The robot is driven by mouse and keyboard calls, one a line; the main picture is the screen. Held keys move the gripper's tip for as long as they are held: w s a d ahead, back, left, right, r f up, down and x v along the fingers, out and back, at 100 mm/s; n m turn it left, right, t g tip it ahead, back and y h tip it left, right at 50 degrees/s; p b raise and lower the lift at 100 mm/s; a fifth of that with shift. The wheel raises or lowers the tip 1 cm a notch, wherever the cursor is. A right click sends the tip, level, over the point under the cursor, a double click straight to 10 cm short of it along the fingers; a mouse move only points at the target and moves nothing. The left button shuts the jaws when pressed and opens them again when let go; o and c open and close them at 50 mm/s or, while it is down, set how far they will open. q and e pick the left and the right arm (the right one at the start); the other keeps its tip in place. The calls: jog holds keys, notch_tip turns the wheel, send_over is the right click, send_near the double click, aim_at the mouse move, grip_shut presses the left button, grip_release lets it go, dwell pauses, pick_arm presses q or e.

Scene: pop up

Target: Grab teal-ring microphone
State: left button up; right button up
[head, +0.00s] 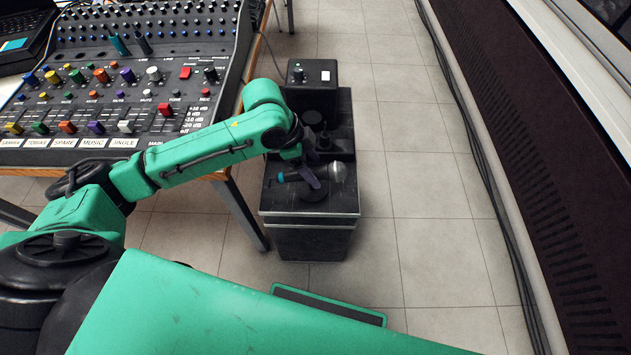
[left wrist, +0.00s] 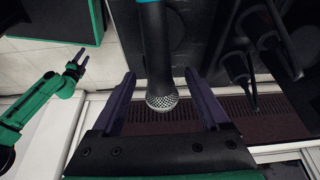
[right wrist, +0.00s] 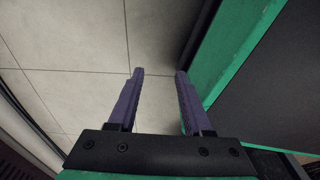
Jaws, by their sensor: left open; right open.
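The teal-ring microphone (head: 337,172) lies on the black case top, its mesh head to the right and its teal ring (head: 281,177) at the left end. My left gripper (head: 313,176) is over its middle and hides part of the body. In the left wrist view, the dark microphone body (left wrist: 155,50) runs between the two spread purple fingers, with the silver mesh head towards the palm. Gaps show on both sides, so the left gripper is open. My right gripper (right wrist: 160,75) is open and empty above the floor; it is outside the head view.
The black case (head: 272,195) stands beside the mixing desk (head: 130,70). A small black box with a knob (head: 313,76) stands at its back. Dark round pieces (head: 312,118) sit behind the microphone. Tiled floor (head: 420,180) to the right is clear.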

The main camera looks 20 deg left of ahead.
aim_at(320, 178)
pick_arm(q)
jog(key=x, duration=0.2)
jog(key=b+x, duration=0.1)
jog(key=x, duration=0.2)
jog(key=shift+a+f, duration=0.1)
jog(key=shift+f, duration=0.3)
jog(key=shift+s+r, duration=0.1)
grip_shut()
pick_arm(e)
jog(key=w, duration=0.3)
jog(key=shift+w+a+r, duration=0.1)
jog(key=shift+w+a, duration=0.05)
jog(key=shift+a, duration=0.2)
